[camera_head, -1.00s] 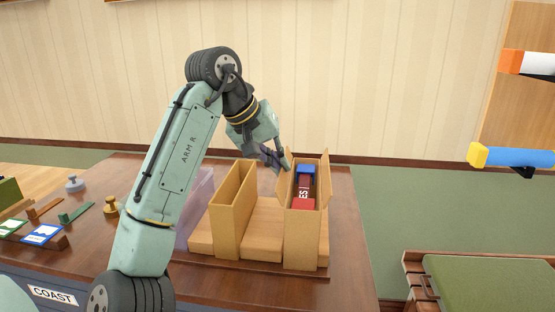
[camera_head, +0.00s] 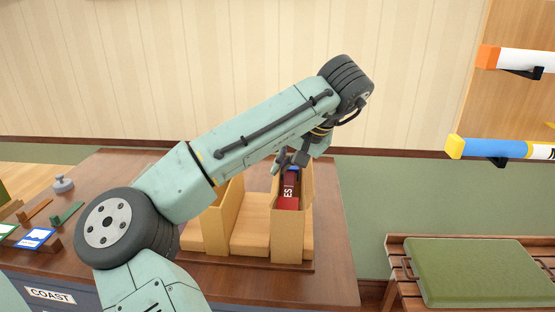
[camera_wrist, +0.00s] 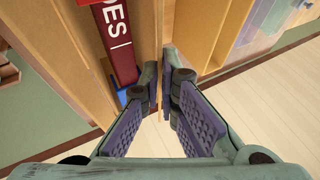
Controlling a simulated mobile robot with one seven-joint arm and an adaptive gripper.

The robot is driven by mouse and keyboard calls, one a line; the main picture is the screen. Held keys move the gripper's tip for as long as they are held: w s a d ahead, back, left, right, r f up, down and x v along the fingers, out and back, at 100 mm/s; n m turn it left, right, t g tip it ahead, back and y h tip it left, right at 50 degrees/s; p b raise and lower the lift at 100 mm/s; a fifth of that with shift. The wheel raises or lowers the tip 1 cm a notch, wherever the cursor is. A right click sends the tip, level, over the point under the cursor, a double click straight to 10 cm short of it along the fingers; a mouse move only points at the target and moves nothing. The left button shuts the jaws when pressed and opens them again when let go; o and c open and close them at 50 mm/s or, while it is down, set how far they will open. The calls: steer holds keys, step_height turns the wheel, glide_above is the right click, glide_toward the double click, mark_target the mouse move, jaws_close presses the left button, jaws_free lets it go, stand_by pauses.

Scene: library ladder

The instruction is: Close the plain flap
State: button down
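A tall tan box (camera_head: 288,238) stands on the desk with a dark red, white-lettered book (camera_head: 289,190) with a blue end inside. A plain tan flap (camera_head: 275,183) stands up at its left side, and another upright panel (camera_head: 308,180) at its right. No marking shows on either, so I cannot tell which the task means. My gripper (camera_head: 287,160) is over the back of the box. In the wrist view its fingertips (camera_wrist: 161,72) are close together beside the book (camera_wrist: 118,42), with a tan panel edge between or just beyond them. Whether they grip it is unclear.
A second tan box (camera_head: 226,222), partly behind my arm, stands to the left on the wooden desk (camera_head: 335,270). A bench with a green cushion (camera_head: 480,270) is at right. Coloured rolls (camera_head: 500,149) stick out above it. Stamps and cards lie at the left.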

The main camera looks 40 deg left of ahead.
steer(key=shift+w+d+f+m+g+y, duration=0.15)
steer(key=shift+d+m+g+y, duration=0.15)
steer(key=shift+y, duration=0.35)
steer(key=shift+w+d+f+m+g+y, duration=0.15)
steer(key=shift+g+y, duration=0.25)
steer(key=shift+y, duration=0.25)
steer(key=c, duration=1.8)
jaws_free()
steer(key=shift+c, duration=0.2)
